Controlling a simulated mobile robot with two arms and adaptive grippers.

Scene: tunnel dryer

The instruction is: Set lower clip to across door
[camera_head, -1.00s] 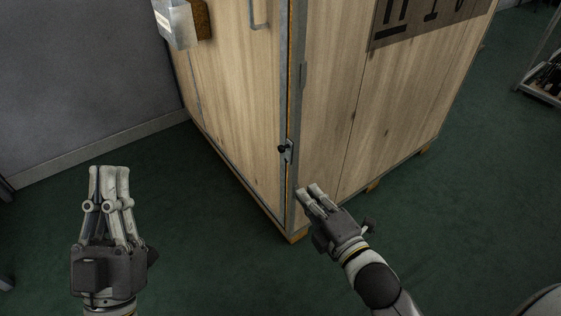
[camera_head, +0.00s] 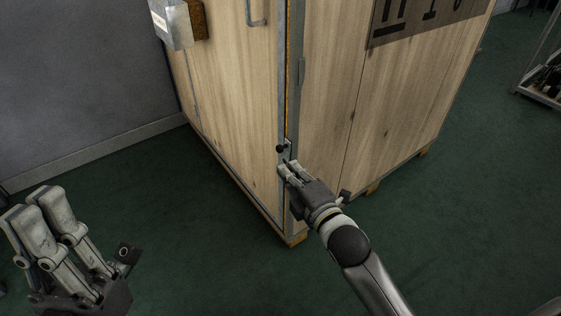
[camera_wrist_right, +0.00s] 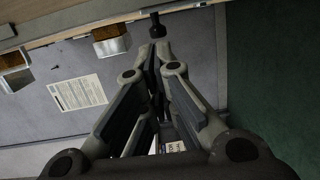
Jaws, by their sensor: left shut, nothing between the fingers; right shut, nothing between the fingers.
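The lower clip (camera_head: 283,148) is a small metal plate with a dark knob on the front corner edge of the wooden dryer, low on the door frame. Its dark knob also shows in the right wrist view (camera_wrist_right: 156,25), just beyond my fingertips. My right gripper (camera_head: 290,166) is shut and empty, its tips right at the clip and partly covering it; I cannot tell whether they touch. The door (camera_head: 225,95) is the wooden panel left of the corner and looks closed or nearly so. My left gripper (camera_head: 35,205) is shut and empty, low at the left, away from the dryer.
A metal handle (camera_head: 256,14) and a grey box (camera_head: 172,22) are on the dryer's door side higher up. A metal rack (camera_head: 543,85) stands at the far right. The green floor (camera_head: 190,240) in front is clear.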

